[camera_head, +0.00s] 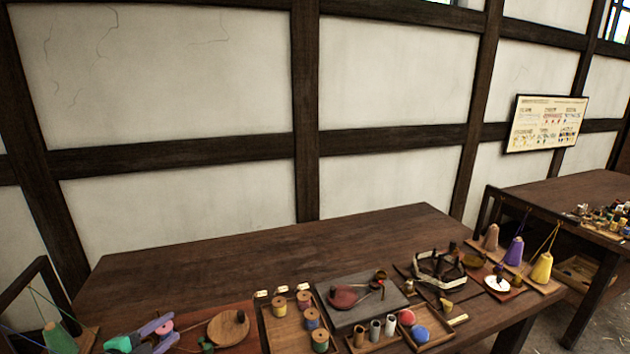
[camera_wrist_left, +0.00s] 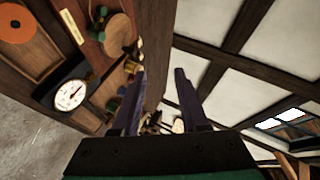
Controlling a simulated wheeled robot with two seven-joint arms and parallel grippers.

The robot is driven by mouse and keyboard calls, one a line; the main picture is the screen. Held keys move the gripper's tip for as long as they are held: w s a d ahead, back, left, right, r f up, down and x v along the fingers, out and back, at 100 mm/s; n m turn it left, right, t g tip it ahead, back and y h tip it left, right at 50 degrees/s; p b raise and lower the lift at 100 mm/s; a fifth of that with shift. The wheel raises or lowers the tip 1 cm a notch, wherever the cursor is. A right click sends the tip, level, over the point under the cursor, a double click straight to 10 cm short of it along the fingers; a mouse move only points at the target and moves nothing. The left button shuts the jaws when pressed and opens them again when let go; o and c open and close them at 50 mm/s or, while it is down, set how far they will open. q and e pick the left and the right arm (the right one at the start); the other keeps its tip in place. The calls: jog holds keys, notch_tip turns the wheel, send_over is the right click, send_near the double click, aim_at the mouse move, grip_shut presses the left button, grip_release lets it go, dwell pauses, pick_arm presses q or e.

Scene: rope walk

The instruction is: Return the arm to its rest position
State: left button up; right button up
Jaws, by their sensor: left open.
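My left gripper (camera_head: 174,328) is at the lower left of the head view, over the near left part of the long wooden table (camera_head: 250,250). Its two purple fingers are apart. A small pink thing (camera_head: 164,327) shows between them in that view; I cannot tell its height or whether it touches. In the left wrist view my left gripper (camera_wrist_left: 160,73) is open, with nothing held between the fingers. My right gripper is not in view.
A round wooden disc (camera_head: 228,327) lies right of the gripper, beside a tray of thread spools (camera_head: 304,300). A green cone (camera_head: 58,338) stands at the left. The wrist view shows a dial (camera_wrist_left: 70,95). The table's back half is bare.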

pick_arm(q)
jog(key=s+f+n+g+y, duration=0.4)
jog(key=s+f+n+y, duration=0.1)
jog(key=s+f+n, duration=0.45)
jog(key=s+d+f+n+g+h, duration=0.3)
jog(key=s+d+n+g, duration=0.25)
jog(key=s+d, duration=0.5)
notch_tip(320, 180, down, 28)
jog(key=s+a+m+g+b, duration=0.1)
jog(key=s+a+b, duration=0.1)
jog(key=b, duration=0.5)
jog(key=s+a+f+g+b, duration=0.1)
jog(key=s+f+b, duration=0.2)
jog(key=s+f, duration=0.6)
jog(key=s+a+f+b, duration=0.1)
jog(key=s+f+b, duration=0.3)
jog(key=s+f, duration=0.5)
notch_tip(320, 180, down, 6)
jog(key=shift+a+f+g, duration=0.15)
jog(key=shift+a+g, duration=0.2)
jog(key=shift+a, duration=0.05)
